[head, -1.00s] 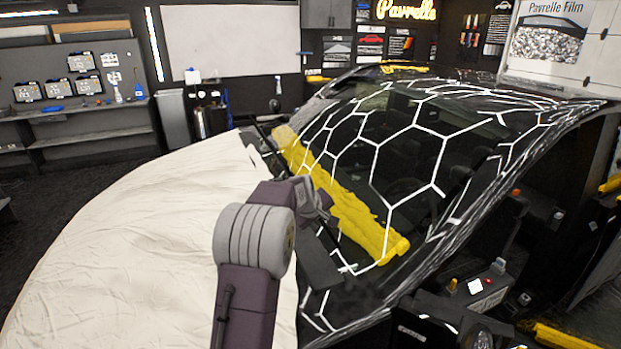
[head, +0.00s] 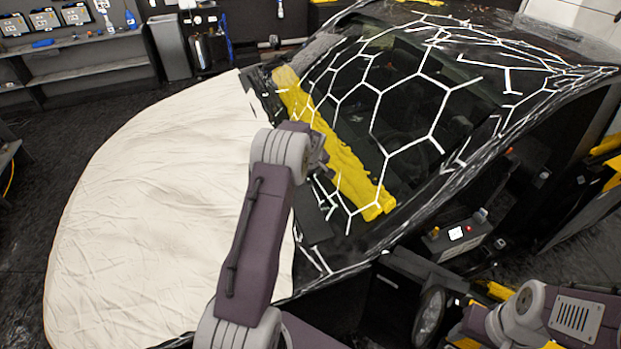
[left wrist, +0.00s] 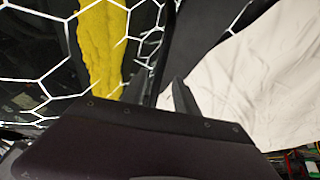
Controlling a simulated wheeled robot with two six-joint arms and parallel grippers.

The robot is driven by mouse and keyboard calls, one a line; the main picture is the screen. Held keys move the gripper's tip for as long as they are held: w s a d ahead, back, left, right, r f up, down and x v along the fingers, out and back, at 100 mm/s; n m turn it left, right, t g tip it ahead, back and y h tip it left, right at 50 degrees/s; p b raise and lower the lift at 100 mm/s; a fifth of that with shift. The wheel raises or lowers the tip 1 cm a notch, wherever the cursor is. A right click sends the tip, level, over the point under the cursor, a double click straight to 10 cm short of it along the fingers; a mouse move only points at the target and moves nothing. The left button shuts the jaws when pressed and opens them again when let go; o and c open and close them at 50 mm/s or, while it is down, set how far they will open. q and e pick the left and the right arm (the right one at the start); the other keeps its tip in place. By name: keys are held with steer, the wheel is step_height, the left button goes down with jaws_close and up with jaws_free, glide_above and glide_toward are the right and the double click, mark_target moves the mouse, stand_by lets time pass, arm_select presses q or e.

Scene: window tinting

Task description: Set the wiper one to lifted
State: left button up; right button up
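The windshield (head: 400,125) carries a white hexagon pattern, and a yellow towel (head: 345,165) lies along its lower edge. My left gripper (head: 324,160) is beside the towel, over the dark strip between the glass and the white hood cover. In the left wrist view its two fingers (left wrist: 160,90) stand apart, with a thin dark bar (left wrist: 166,45) beyond the gap. This may be a wiper; I cannot tell whether it is touched or which wiper it is. No wiper stands clearly raised. Part of my right arm shows at the lower right of the head view; its gripper is out of sight.
The white cover (head: 160,200) drapes the hood. A dark flat panel (head: 313,222) lies below the gripper. Shelves (head: 85,70) line the back wall, with open floor at left.

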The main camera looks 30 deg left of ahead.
mark_target(311, 176)
arm_select(q)
steer(key=x, duration=0.4)
steer(key=shift+w+a+r, duration=0.1)
steer(key=shift+w+a, duration=0.05)
steer(key=shift+w, duration=0.25)
steer(key=shift+s+r, duration=0.25)
steer(key=shift+s, duration=0.15)
steer(key=shift+c, duration=0.7)
steer(key=c, duration=0.5)
jaws_close()
steer(key=shift+w, duration=0.1)
steer(key=shift+f, duration=0.15)
